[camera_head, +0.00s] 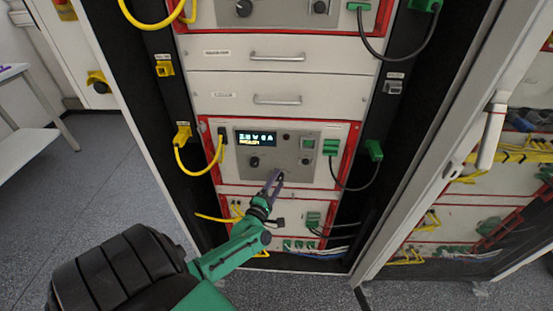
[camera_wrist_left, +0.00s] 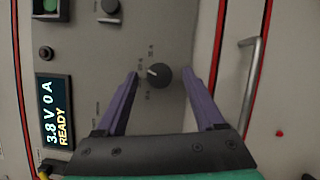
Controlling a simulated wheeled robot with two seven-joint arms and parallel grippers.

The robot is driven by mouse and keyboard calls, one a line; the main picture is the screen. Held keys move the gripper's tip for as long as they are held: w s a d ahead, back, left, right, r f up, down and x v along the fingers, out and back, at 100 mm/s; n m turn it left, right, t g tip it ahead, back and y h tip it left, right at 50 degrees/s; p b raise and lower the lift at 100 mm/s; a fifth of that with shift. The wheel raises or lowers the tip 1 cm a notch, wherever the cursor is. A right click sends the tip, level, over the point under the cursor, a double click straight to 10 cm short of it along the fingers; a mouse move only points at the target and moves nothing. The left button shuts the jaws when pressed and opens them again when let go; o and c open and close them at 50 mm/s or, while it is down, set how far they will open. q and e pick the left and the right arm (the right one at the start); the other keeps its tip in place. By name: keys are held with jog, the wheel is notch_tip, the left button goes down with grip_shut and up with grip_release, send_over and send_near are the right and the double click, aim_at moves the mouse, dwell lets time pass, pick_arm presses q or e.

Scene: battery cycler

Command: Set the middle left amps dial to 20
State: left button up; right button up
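The amps dial (camera_wrist_left: 157,74) is a round black knob on the middle unit's grey panel. In the wrist view its white mark points toward the left of the picture. Small labels around it are too blurred to read surely. In the head view the dial (camera_head: 254,162) sits below the display (camera_head: 255,139). The display also shows in the wrist view (camera_wrist_left: 54,112) and reads 3.8 V 0 A READY. My left gripper (camera_head: 274,177) is open, its purple fingers (camera_wrist_left: 160,82) on either side of the dial, seemingly without touching it. My right gripper is out of view.
Another knob (camera_head: 305,161) and a black button (camera_head: 286,136) are on the same panel. Yellow cables (camera_head: 197,172) hang at the left and green-plugged dark cables (camera_head: 352,188) at the right. A drawer handle (camera_wrist_left: 251,85) stands out beside the panel in the wrist view.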

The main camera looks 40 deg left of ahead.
pick_arm(q)
jog(key=shift+s, duration=0.1)
jog(key=r+v, duration=0.1)
jog(key=v, duration=1.3)
jog(key=shift+f+b, duration=0.35)
jog(key=shift+f, duration=0.1)
jog(key=shift+s+d, duration=0.1)
jog(key=shift+s, duration=0.05)
jog(key=s+d+f+m+g+h, duration=0.25)
jog(key=f+m, duration=0.25)
jog(key=f, duration=0.4)
jog(key=s+d+f+m+g+h, duration=0.1)
jog(key=s+d+f+m+g, duration=0.1)
jog(key=s+f+m+g, duration=0.45)
jog(key=d+f+m+h, duration=0.2)
jog(key=f+m, duration=0.2)
jog(key=f, duration=0.6)
jog(key=s+d+f+m+g, duration=0.1)
jog(key=s+f+m+g, duration=0.3)
jog(key=s, duration=0.4)
jog(key=s+d+f+m+g, duration=0.2)
jog(key=s+f+m+g, duration=0.2)
jog(key=s+f+m, duration=0.2)
jog(key=shift+s+d+y, duration=0.2)
jog(key=shift+s+y, duration=0.15)
jog(key=shift+s, duration=0.7)
